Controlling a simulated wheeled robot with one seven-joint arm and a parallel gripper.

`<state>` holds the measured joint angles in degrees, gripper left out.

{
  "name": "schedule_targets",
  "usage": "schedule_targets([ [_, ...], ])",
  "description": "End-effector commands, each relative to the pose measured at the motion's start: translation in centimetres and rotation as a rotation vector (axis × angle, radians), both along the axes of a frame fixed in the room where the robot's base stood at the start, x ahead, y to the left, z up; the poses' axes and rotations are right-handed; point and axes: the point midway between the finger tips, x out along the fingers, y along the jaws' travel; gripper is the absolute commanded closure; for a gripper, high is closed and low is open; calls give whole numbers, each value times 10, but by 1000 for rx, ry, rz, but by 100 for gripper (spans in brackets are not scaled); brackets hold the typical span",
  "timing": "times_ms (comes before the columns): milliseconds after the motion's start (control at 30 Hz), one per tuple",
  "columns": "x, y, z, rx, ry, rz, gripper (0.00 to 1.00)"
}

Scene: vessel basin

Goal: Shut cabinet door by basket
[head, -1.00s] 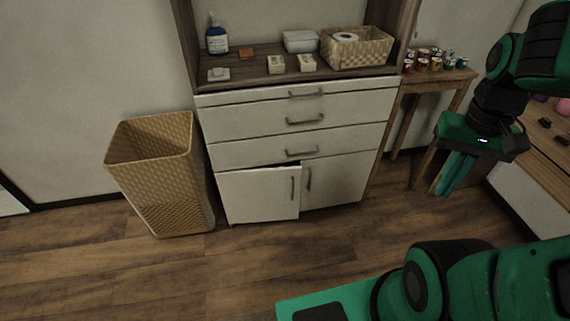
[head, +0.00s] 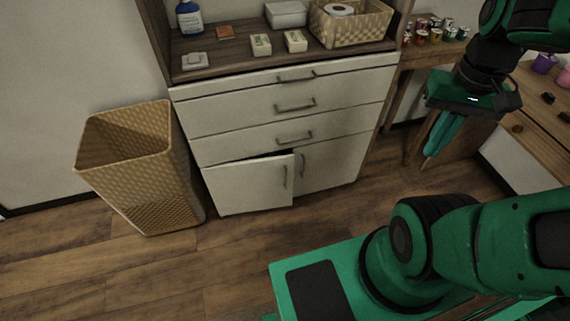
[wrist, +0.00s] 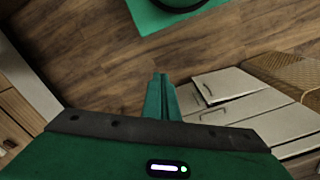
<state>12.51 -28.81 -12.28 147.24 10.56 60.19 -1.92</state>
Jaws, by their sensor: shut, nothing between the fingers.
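The white cabinet (head: 340,122) stands against the wall, with drawers above and two doors below. Its left door (head: 248,184), on the side of the wicker basket, stands ajar, with a dark gap along its top edge. The right door (head: 327,165) looks closed. The tall wicker basket (head: 150,180) stands on the floor left of the cabinet, apart from the door. My gripper (head: 432,154) is shut and empty, pointing down to the right of the cabinet, well away from the left door. In the wrist view my gripper (wrist: 160,78) shows above the floor, with the cabinet (wrist: 240,107) beyond it.
A wooden side table (head: 425,62) with several small cans stands right of the cabinet. A desk (head: 545,130) is at the far right. Wooden floor (head: 235,255) in front of the cabinet is clear. A small basket (head: 350,28) sits on the countertop.

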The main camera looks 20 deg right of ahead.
Motion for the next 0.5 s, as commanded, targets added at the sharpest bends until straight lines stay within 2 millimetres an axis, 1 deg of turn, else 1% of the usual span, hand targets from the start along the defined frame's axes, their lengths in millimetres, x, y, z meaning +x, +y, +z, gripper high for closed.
schedule_targets([
  [67, 10, -2, -4, -7, -4, 46, 100],
  [167, 35, -5, -16, -18, -16, 160, 100],
  [267, 67, -5, -33, -30, -38, 315, 100],
  [300, 81, -5, -41, -34, -50, 380, 100],
  [367, 100, -3, -54, -38, -68, 477, 100],
  [500, 144, 6, -86, -44, -116, 694, 100],
])
